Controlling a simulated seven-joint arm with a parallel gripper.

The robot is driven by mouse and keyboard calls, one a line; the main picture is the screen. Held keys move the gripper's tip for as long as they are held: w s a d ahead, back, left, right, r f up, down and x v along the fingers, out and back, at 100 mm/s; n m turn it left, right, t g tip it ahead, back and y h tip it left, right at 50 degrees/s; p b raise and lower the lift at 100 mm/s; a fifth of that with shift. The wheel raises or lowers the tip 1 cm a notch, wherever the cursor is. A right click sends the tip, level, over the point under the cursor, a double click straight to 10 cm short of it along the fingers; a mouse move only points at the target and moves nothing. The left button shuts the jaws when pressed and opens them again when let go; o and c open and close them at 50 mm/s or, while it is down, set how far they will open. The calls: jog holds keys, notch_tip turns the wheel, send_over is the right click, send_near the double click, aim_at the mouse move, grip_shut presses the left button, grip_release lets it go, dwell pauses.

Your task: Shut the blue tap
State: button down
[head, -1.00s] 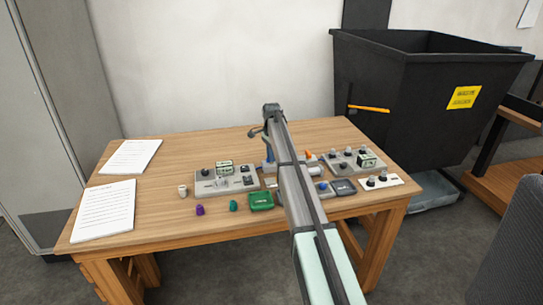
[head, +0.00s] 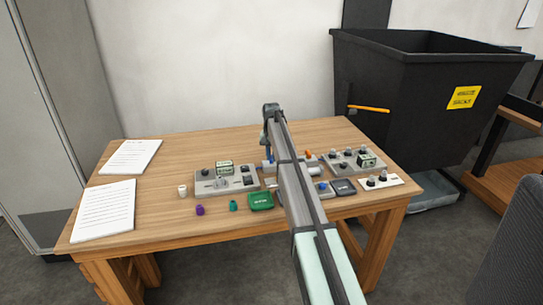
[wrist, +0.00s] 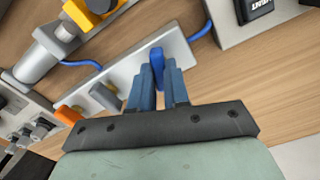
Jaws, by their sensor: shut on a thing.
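The blue tap's handle (wrist: 157,60) stands up from a long light-grey plate (wrist: 122,73) in the wrist view. My gripper (wrist: 158,78) has its two blue fingers on either side of this handle and is shut on it. The handle points roughly across the plate's length. The tap's body is mostly hidden by the handle and fingers. Beside it on the plate are a grey lever (wrist: 103,96) and an orange handle (wrist: 68,115). In the head view my gripper (head: 267,155) is over the back middle of the table, and my arm hides much of that spot.
Blue hose (wrist: 82,63) runs by the plate. Grey boxes with knobs stand left (head: 226,180) and right (head: 352,160) on the wooden table (head: 150,205). A green tray (head: 261,201), purple piece (head: 200,210) and white cup (head: 183,191) lie in front.

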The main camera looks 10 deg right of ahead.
jog(key=shift+n, duration=2)
jog(key=c, duration=1.1)
grip_release()
jog(key=shift+r, duration=0.15)
notch_tip(320, 180, up, 14)
jog(key=shift+f, duration=0.2)
